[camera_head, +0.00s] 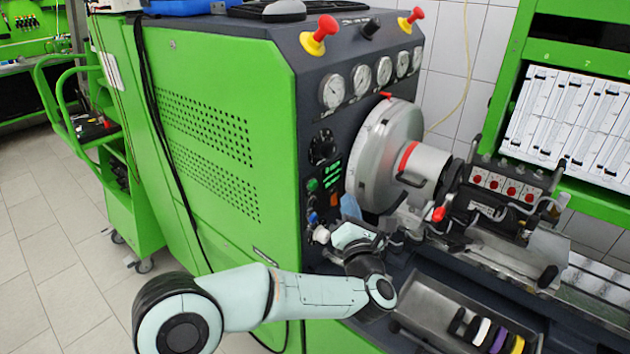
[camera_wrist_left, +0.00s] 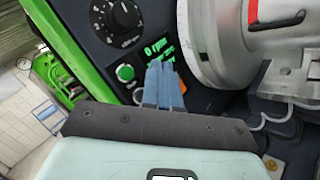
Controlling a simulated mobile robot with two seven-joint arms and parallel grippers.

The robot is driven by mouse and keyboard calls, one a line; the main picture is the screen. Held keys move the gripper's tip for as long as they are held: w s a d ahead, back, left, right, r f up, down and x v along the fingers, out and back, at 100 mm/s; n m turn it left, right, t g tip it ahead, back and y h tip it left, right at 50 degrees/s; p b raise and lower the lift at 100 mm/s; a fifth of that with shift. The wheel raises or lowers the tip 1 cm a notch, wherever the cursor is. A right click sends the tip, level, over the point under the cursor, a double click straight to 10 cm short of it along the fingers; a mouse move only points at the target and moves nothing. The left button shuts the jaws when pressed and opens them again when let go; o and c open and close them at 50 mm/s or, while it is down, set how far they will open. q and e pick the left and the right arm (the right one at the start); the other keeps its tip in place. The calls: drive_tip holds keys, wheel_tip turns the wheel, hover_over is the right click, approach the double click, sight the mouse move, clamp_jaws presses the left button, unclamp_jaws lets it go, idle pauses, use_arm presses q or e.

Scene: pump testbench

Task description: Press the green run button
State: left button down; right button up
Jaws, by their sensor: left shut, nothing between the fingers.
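The round green run button (camera_head: 312,185) sits on the dark front panel of the green testbench, below a black dial and beside a lit green display (camera_head: 331,172). In the left wrist view the green button (camera_wrist_left: 125,73) shows left of my fingers, unobstructed. My left gripper (camera_head: 350,205) has its blue fingers to the right of the button and slightly lower in the head view. In the left wrist view the shut, empty fingers (camera_wrist_left: 160,68) overlap the lower part of the display. They appear apart from the button. My right gripper is not in view.
A large silver flywheel housing (camera_head: 385,155) stands right of the panel, close to my fingers. A black dial (camera_wrist_left: 124,14) is above the button. Red emergency knobs (camera_head: 319,33) and gauges are higher up. A metal tray (camera_head: 440,300) lies below right.

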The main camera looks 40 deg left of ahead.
sight(313, 185)
use_arm(q)
drive_tip(key=a, duration=0.5)
drive_tip(key=shift+w+a, duration=0.3)
drive_tip(key=shift+a, duration=0.1)
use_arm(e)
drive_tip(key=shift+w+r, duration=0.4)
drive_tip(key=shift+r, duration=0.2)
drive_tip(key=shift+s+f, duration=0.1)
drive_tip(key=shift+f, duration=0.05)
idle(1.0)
use_arm(q)
drive_tip(key=shift+a+b, duration=0.35)
drive_tip(key=shift+a, duration=0.05)
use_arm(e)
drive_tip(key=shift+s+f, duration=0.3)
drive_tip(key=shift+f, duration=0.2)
